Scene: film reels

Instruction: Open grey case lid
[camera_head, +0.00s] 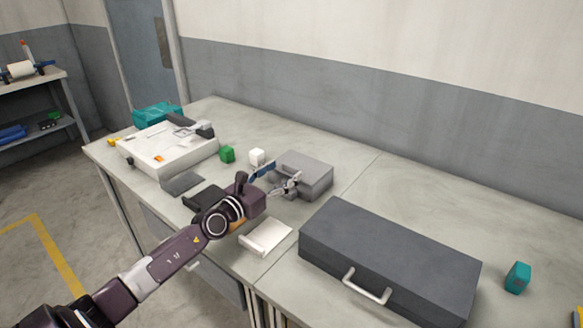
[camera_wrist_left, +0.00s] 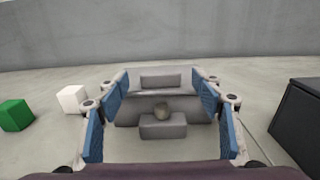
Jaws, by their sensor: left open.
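A small light grey case (camera_head: 308,167) sits on the table near the middle of the head view, and its lid looks shut. My left gripper (camera_head: 275,179) is open at the near left side of this case. I cannot tell whether the pads touch the case. My right gripper is not in view.
A large dark grey case (camera_head: 388,248) with a metal handle lies right of the small one. A green cube (camera_head: 227,154) and a white cube (camera_head: 257,156) stand to its left. A white device (camera_head: 165,150) is further left. The table behind is clear.

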